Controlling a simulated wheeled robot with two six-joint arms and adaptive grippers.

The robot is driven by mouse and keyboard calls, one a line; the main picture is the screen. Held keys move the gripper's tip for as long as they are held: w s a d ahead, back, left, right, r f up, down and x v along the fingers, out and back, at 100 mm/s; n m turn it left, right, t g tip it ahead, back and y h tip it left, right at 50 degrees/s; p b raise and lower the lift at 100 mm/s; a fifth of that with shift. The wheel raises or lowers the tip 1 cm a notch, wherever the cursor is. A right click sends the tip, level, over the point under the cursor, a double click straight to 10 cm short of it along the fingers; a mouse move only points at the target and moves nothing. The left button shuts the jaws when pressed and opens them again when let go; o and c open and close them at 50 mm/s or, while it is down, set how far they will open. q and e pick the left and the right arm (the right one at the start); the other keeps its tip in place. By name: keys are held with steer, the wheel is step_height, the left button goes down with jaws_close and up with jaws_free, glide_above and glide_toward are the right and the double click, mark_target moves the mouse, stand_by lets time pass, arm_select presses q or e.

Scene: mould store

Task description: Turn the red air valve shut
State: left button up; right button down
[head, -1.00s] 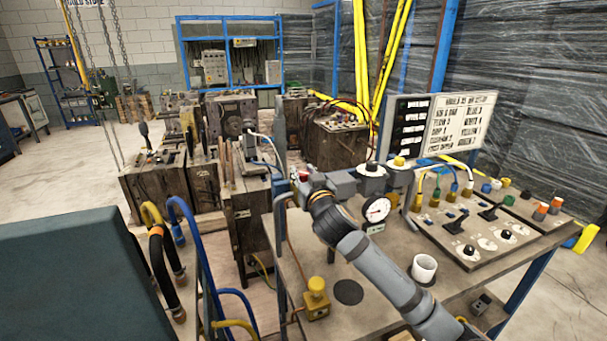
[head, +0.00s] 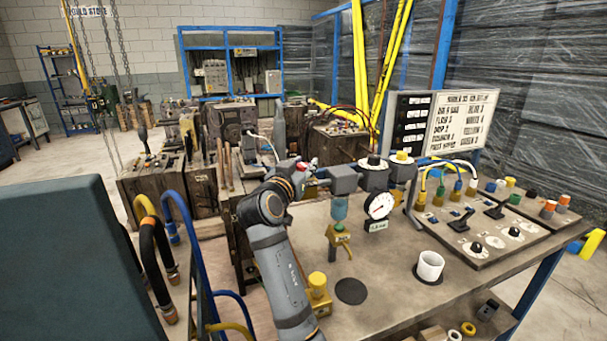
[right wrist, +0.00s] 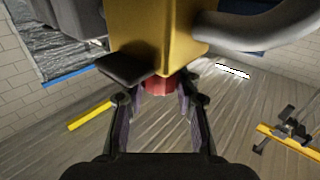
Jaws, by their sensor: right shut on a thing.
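The red air valve (head: 304,166) shows as a small red part at the left end of the grey air fittings above the bench. My right gripper (head: 299,177) is at it, with its arm coming up from the bottom of the head view. In the right wrist view, the red knob (right wrist: 157,84) sits under a yellow block, between the two fingers of my right gripper (right wrist: 158,96), which is shut on it. The fingers hide part of the knob. The valve's turn angle cannot be read. My left gripper is not in view.
A pressure gauge (head: 379,205) and a blue-bowled unit (head: 340,208) hang close right of the gripper. A yellow-topped knob (head: 318,284), a white cup (head: 430,265) and a control panel (head: 480,237) stand on the bench (head: 385,300). Blue and black hoses rise at the left.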

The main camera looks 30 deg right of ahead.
mark_target(303, 165)
steer(key=shift+m+g+h+b, duration=0.4)
steer(key=shift+m+g, duration=0.1)
steer(key=shift+g, duration=0.2)
steer(key=c, duration=1)
jaws_free()
step_height(303, 165, up, 10)
steer(key=shift+r, duration=0.1)
